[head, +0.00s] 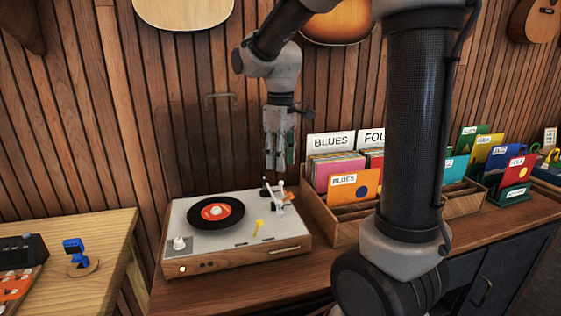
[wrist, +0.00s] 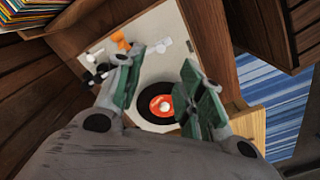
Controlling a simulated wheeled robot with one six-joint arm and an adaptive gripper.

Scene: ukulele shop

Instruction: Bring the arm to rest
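My gripper (head: 278,143) hangs from my raised arm, pointing down above the back right of the record player (head: 290,242). In the wrist view my gripper (wrist: 165,90) has its two green-padded fingers spread apart with nothing between them. A black record with a red-orange label (head: 216,213) lies on the player; it also shows in the wrist view (wrist: 150,115), beyond the fingers. The tonearm (head: 277,198) is at the player's right side, near an orange piece (head: 288,197). My gripper appears apart from the player.
A wooden record bin (head: 318,215) with labelled dividers stands right of the player. More colored record sleeves (head: 515,175) are farther right. A light wooden table (head: 105,240) at left holds a small blue item (head: 75,248). Guitars hang on the slatted wall.

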